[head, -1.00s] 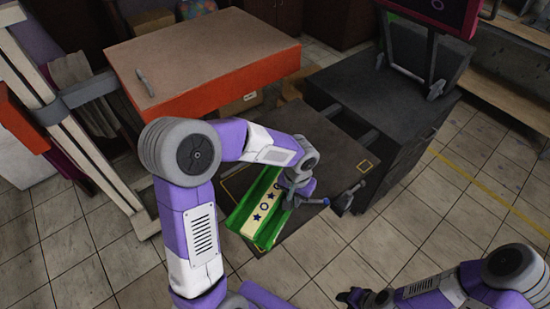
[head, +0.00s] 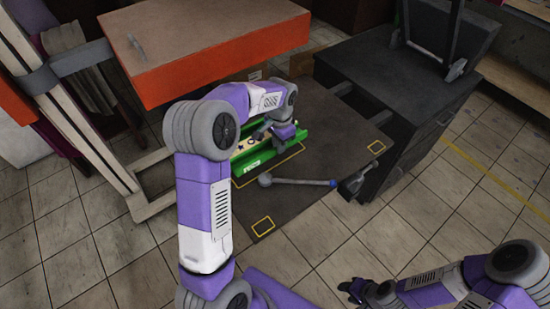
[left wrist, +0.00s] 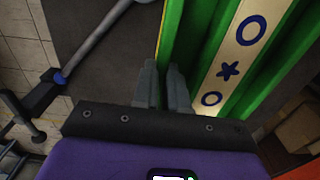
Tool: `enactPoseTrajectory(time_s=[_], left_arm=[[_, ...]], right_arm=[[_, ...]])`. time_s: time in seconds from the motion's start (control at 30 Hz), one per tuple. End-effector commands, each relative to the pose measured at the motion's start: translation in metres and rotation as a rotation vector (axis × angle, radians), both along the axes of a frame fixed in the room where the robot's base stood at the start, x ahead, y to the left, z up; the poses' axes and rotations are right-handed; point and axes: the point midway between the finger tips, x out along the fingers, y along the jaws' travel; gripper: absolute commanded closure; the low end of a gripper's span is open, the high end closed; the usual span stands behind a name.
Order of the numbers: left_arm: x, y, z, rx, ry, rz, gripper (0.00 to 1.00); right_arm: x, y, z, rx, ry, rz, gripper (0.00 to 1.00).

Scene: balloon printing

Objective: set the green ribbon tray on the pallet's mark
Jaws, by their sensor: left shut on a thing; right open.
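The green ribbon tray (head: 252,169), with a cream strip bearing blue stars and rings, is over the dark pallet (head: 325,125). Its front end is beside the yellow outline mark (head: 278,166) on the pallet. I cannot tell whether it touches the pallet. My arm hides part of the tray and of the mark. My left gripper (head: 264,133) is shut on the tray; in the left wrist view its fingers (left wrist: 164,85) pinch the tray's green side wall (left wrist: 173,35). My right gripper (head: 357,291) is open and empty at the bottom of the head view, away from the pallet.
A grey rod with a ball end (head: 300,182) lies in front of the tray. An orange-fronted cabinet (head: 225,60) overhangs behind; a dark cabinet (head: 405,105) stands right. Tiled floor in front is clear.

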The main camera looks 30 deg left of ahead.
Motion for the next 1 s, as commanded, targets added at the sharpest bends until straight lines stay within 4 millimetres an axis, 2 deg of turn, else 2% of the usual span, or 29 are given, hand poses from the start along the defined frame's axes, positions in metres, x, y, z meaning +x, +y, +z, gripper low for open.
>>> enactPoseTrajectory(time_s=[0.03,0.17,0.43,0.83,0.87,1.0], left_arm=[[-0.001,0.0,-0.01,0.0,0.002,0.0,1.0],[0.0,0.0,-0.021,0.0,0.001,0.001,1.0],[-0.001,0.0,-0.062,0.0,0.001,0.001,1.0],[0.0,0.0,-0.067,0.001,0.0,0.001,1.0],[0.0,0.0,-0.067,0.0,0.001,0.001,0.85],[0.0,0.0,-0.066,0.0,0.001,0.001,0.63]], right_arm=[[0.0,0.0,-0.004,0.0,0.0,0.0,0.57],[0.0,0.0,-0.007,0.0,0.0,0.0,0.57],[0.0,0.0,-0.02,0.0,0.0,0.0,0.57],[0.0,0.0,-0.021,0.0,0.0,0.0,0.57],[0.0,0.0,-0.02,0.0,0.0,0.0,0.57],[0.0,0.0,-0.02,0.0,0.0,0.0,0.57]])
